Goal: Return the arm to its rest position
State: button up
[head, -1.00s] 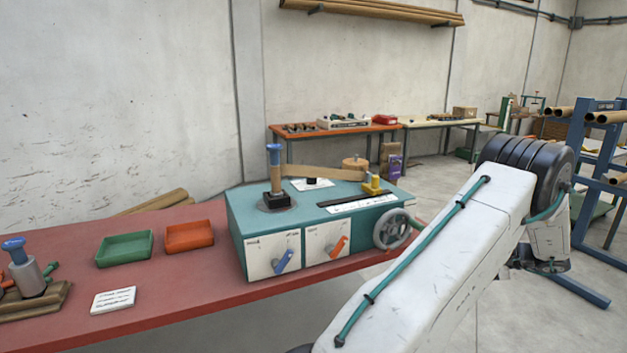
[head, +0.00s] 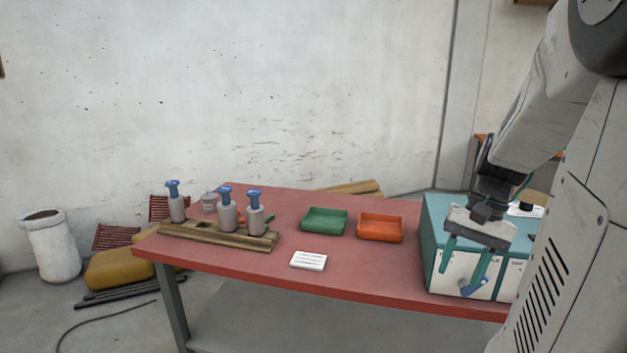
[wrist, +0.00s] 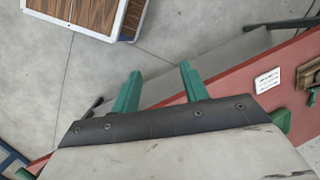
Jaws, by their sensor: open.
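My gripper (head: 464,262) hangs at the right in the head view, in front of the teal winder machine (head: 432,225), and hides part of its front. Its two green fingers are apart with nothing between them. In the wrist view, my gripper (wrist: 157,78) also shows its green fingers spread and empty. Beyond them are the grey floor and the edge of the red table (wrist: 225,82). A blue lever (head: 474,288) on the machine's front shows just below the fingers.
The red table (head: 380,275) bears a green tray (head: 324,221), an orange tray (head: 380,228), a white card (head: 308,260) and a wooden rack (head: 205,236) with several blue-topped tools. A white sack (head: 50,248) stands on the floor at left. A wooden-topped object (wrist: 85,12) lies beyond open floor.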

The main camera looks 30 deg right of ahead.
jog(key=s+a+r+n+h, duration=0.1)
jog(key=a+n, duration=0.4)
jog(key=a, duration=0.6)
jog(key=s+a+r+n+t+h, duration=0.1)
jog(key=s+a+r+n+h, duration=0.1)
jog(key=a+n, duration=0.4)
jog(key=a, duration=0.5)
jog(key=shift+a+r, duration=0.35)
jog(key=shift+a, duration=0.05)
jog(key=shift+c, duration=0.2)
